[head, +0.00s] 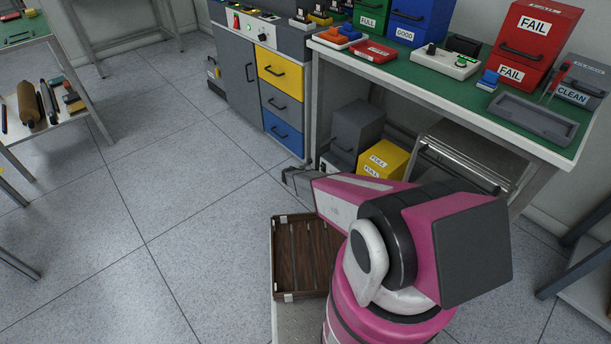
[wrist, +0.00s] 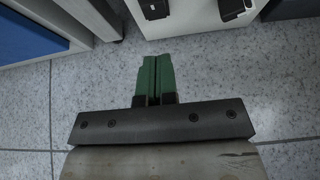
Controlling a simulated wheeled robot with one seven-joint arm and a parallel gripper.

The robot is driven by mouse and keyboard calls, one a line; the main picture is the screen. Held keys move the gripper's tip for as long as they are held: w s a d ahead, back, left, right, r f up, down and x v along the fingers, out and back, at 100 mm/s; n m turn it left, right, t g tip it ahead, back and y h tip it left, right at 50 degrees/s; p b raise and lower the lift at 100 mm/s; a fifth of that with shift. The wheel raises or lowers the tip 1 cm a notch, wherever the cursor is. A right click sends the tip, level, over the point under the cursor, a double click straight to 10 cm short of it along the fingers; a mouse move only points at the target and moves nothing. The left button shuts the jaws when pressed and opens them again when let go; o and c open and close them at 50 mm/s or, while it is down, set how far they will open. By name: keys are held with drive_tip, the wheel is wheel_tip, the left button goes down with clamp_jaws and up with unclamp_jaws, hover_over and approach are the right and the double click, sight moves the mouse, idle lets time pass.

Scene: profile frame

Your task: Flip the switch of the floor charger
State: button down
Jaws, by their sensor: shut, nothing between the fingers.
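My gripper shows in the wrist view as two green fingers (wrist: 157,75) side by side, shut with nothing between them. They point toward a pale box (wrist: 190,24) on the floor at the top of the picture, which may be the floor charger. Two black parts sit on that box; I cannot make out which is a switch. Floor shows between the fingertips and much of the box, and contact cannot be told. In the head view a pale box (head: 336,166) stands under the green-topped bench, just beyond my arm's end. The fingertips are not clear there.
A bench leg (wrist: 92,14) and a blue drawer (wrist: 30,38) stand left of the fingers. Open floor (head: 170,210) lies to the left.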

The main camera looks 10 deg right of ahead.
sight(322, 167)
drive_tip(key=w+d, duration=0.3)
drive_tip(key=d, duration=0.1)
drive_tip(key=shift+f, duration=0.3)
drive_tip(key=shift+w+d+r, duration=0.2)
drive_tip(key=shift+w+d, duration=0.05)
drive_tip(key=shift+d, duration=0.15)
drive_tip(key=shift+d, duration=0.1)
drive_tip(key=shift+w+d+r+g+y, duration=0.25)
drive_tip(key=shift+w+d+g+y, duration=0.1)
drive_tip(key=shift+y, duration=0.15)
drive_tip(key=shift+d+y, duration=0.1)
drive_tip(key=shift+y, duration=0.2)
drive_tip(key=shift+r, duration=0.2)
drive_tip(key=shift+r, duration=0.65)
